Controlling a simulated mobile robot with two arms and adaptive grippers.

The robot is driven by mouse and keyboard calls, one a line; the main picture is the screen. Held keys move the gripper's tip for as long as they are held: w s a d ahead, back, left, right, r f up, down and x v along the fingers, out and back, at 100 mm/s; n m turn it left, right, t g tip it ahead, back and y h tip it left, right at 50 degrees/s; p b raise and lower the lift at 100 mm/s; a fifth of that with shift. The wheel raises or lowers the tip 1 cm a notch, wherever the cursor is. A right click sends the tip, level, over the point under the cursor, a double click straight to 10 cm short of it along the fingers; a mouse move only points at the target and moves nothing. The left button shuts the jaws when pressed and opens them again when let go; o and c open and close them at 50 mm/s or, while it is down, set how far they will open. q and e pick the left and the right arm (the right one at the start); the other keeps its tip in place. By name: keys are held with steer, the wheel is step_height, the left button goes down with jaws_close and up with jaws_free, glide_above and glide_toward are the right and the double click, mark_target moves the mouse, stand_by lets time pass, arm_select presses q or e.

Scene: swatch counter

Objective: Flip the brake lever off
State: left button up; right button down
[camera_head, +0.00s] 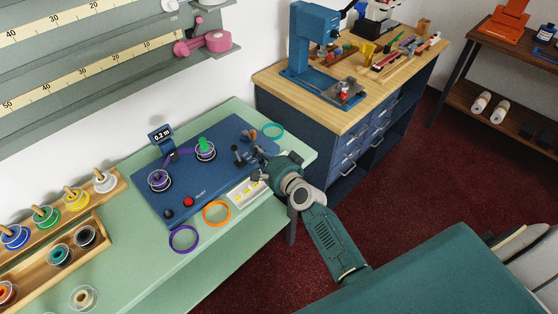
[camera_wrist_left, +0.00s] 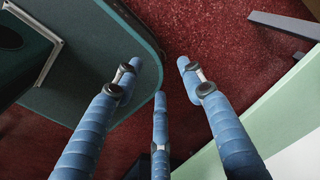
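A blue winding machine (camera_head: 200,185) lies on the pale green counter, with a purple spool (camera_head: 159,180) and a second spool with a green top (camera_head: 205,147). A small dark lever-like part (camera_head: 239,154) stands at the machine's right end; I cannot tell for sure that it is the brake lever, or its position. My right gripper (camera_head: 258,165) is beside that part at the machine's right end; its fingers are small and overlap dark parts, so contact and opening are unclear. My left gripper (camera_wrist_left: 160,80) shows in the left wrist view with its blue fingers spread and empty, above the floor.
A display reading 0.2 m (camera_head: 161,137) stands behind the machine. Purple (camera_head: 184,239), orange (camera_head: 217,213) and teal (camera_head: 273,130) rings lie on the counter. A spool rack (camera_head: 60,220) stands left. A wooden-topped workbench (camera_head: 345,120) stands behind right. Red floor (camera_head: 420,190) is open.

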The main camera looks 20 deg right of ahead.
arm_select(q)
steer(key=shift+s+d+r, duration=0.15)
steer(key=shift+s+d, duration=0.15)
steer(key=shift+d, duration=0.35)
arm_select(e)
steer(key=r+v, duration=0.2)
steer(key=v, duration=0.8)
steer(key=shift+w, duration=0.15)
